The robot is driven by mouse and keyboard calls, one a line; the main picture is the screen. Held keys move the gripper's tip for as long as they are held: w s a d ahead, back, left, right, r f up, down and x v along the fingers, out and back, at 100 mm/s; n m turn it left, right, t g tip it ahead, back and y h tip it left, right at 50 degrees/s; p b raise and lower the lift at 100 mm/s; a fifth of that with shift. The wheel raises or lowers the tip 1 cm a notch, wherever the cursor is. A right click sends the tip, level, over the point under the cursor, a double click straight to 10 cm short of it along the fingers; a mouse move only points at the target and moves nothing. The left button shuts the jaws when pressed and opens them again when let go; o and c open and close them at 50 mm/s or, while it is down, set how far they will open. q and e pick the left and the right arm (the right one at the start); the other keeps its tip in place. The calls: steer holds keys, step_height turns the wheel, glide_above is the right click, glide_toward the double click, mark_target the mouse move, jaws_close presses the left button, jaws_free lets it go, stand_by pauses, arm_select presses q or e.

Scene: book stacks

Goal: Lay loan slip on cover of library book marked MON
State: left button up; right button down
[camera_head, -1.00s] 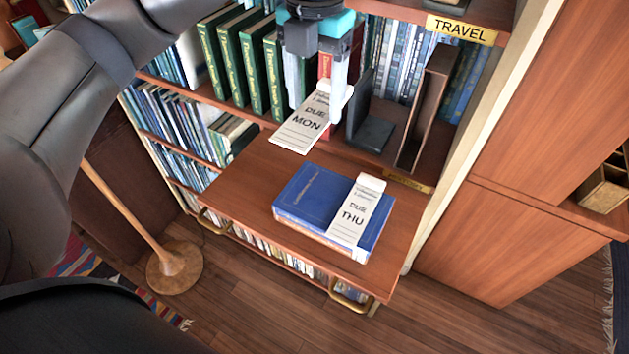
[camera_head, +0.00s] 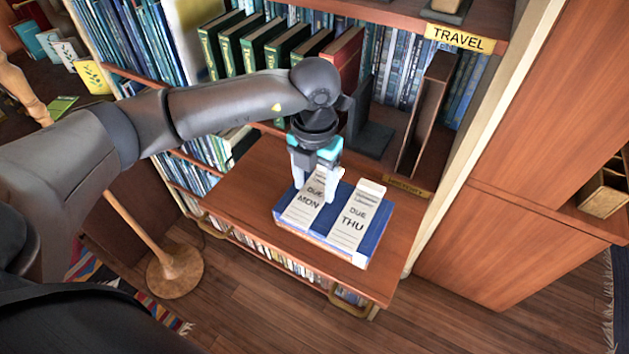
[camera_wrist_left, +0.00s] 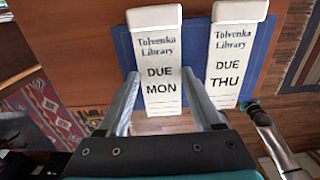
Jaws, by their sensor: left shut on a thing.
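A white loan slip (camera_head: 304,203) printed DUE MON is over the left part of a blue book's cover (camera_head: 328,223). My left gripper (camera_head: 313,188) is shut on this slip near its upper end. I cannot tell whether the slip touches the cover. A second slip (camera_head: 354,220), printed DUE THU, lies on the right part of the same book. In the left wrist view, the MON slip (camera_wrist_left: 157,62) is between my fingers, beside the THU slip (camera_wrist_left: 230,60), with a strip of blue cover (camera_wrist_left: 195,50) between them.
The book lies on a wooden pull-out shelf (camera_head: 240,205) with bare room to its left. Behind stand green books (camera_head: 240,45), a dark bookend (camera_head: 370,135) and a brown upright divider (camera_head: 425,115). A wooden stand (camera_head: 172,270) is on the floor at left.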

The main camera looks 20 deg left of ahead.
mark_target(315, 193)
arm_select(q)
steer(key=shift+f, duration=0.25)
steer(key=shift+f, duration=0.15)
steer(key=o, duration=1.3)
steer(key=shift+r, duration=0.6)
step_height(315, 193, up, 11)
steer(key=b, duration=0.1)
steer(key=shift+r, duration=0.2)
